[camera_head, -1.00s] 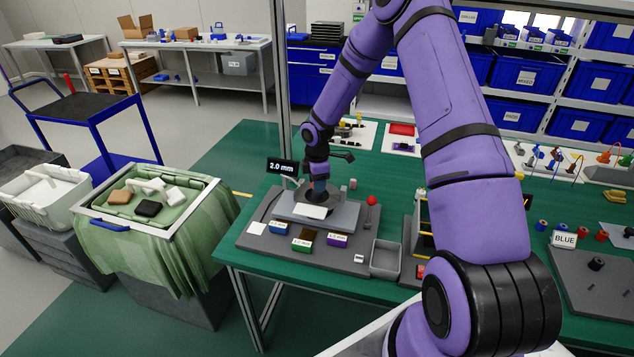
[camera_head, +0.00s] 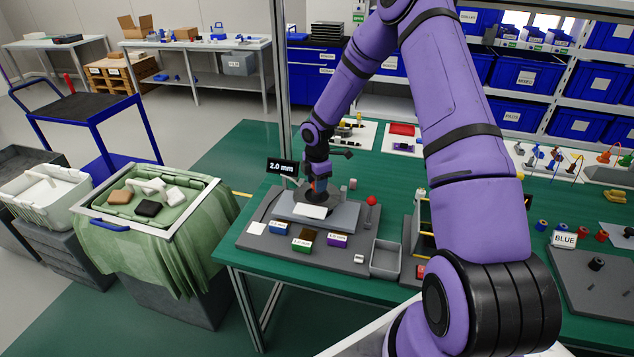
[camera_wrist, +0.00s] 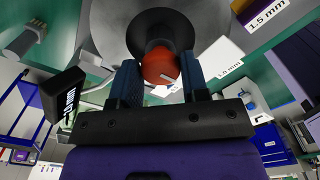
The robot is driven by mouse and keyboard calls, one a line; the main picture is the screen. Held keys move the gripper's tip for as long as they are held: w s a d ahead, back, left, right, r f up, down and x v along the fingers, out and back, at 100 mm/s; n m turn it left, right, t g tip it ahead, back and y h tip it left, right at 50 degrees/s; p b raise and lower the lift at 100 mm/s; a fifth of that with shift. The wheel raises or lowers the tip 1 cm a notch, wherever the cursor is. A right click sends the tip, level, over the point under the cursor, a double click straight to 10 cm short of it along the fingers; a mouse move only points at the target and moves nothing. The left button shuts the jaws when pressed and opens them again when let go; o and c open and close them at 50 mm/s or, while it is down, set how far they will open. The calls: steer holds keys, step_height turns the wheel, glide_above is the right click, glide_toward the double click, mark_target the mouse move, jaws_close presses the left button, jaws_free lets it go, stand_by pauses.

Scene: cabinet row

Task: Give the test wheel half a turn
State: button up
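In the head view the disc (camera_head: 319,198) sits on a raised grey block on the bench fixture, partly hidden by my gripper. My gripper (camera_wrist: 161,80) points down over it, one finger on each side of the knob, and looks closed against it. A black display (camera_head: 283,167) behind the fixture reads 2.0 mm.
The grey fixture plate (camera_head: 262,245) carries several coloured labelled blocks in front. A red-topped lever (camera_head: 371,202) stands right of the wheel, with a small grey tray (camera_head: 385,258) nearby. A yellow-and-black stand is farther right. The green bench is clear at back left.

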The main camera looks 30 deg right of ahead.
steer(key=o, duration=0.3)
steer(key=shift+o, duration=0.2)
steer(key=shift+r, duration=0.1)
step_height(320, 180, up, 11)
steer(key=shift+f, duration=0.2)
stand_by(0.5)
